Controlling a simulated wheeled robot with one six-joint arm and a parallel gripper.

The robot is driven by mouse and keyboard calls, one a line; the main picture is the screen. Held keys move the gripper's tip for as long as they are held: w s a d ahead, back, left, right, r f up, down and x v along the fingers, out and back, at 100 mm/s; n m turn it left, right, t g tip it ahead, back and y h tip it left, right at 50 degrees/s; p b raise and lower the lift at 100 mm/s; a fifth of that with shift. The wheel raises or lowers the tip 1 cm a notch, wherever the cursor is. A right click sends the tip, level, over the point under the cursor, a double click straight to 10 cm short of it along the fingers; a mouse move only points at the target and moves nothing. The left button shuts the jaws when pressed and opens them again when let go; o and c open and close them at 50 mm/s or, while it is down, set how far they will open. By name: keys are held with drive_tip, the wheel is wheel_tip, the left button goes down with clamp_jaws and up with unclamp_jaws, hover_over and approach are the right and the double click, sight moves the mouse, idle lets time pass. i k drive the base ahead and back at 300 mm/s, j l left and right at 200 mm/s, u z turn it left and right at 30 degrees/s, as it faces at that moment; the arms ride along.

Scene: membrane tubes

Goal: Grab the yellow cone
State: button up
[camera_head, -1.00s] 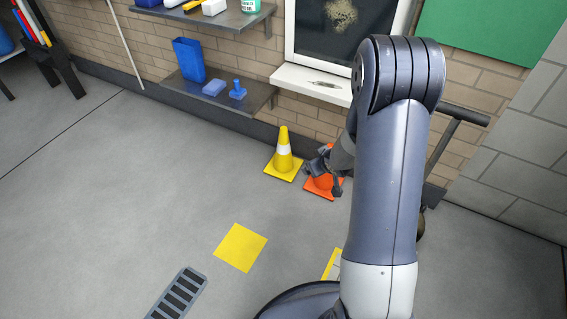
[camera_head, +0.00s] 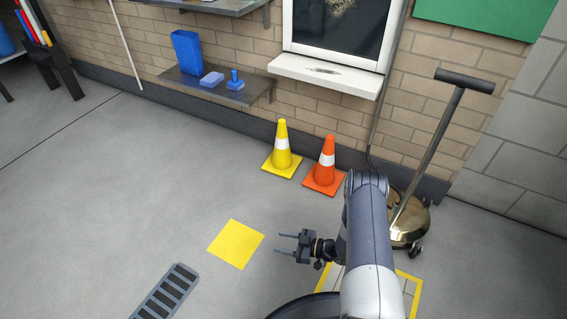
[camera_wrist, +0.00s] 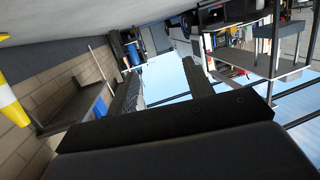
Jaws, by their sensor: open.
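The yellow cone (camera_head: 282,145) with a white band stands upright on its square yellow base on the floor by the brick wall in the head view. Part of it shows at the left edge of the wrist view (camera_wrist: 9,102). My gripper (camera_head: 277,243) is open and empty, its fingers pointing left in the head view. It is apart from the cone, on the near side of it. In the wrist view the two dark fingers (camera_wrist: 160,84) show with nothing between them.
An orange cone (camera_head: 326,162) stands just right of the yellow cone. A low wall shelf (camera_head: 225,92) holds blue items. A brass floor machine (camera_head: 411,222) with a tall handle stands at right. A yellow square (camera_head: 236,244) marks the floor.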

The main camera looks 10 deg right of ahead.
sight(281, 162)
drive_tip(key=k+z, duration=0.2)
drive_tip(key=z, duration=0.2)
drive_tip(key=k+l+z, duration=0.1)
drive_tip(key=k+z, duration=0.15)
drive_tip(key=z, duration=0.15)
drive_tip(key=i+j+z, duration=0.1)
drive_tip(key=i+j, duration=0.2)
drive_tip(key=i+j+z, duration=0.1)
drive_tip(key=i+j, duration=0.15)
drive_tip(key=j, duration=0.2)
drive_tip(key=i+j+z, duration=0.1)
drive_tip(key=i+j, duration=0.15)
drive_tip(key=j, duration=0.15)
drive_tip(key=i+j, duration=0.25)
drive_tip(key=j, duration=0.2)
drive_tip(key=i+j, duration=0.3)
drive_tip(key=j, duration=0.15)
drive_tip(key=i+j, duration=0.25)
drive_tip(key=j, duration=0.2)
drive_tip(key=l+z, duration=0.05)
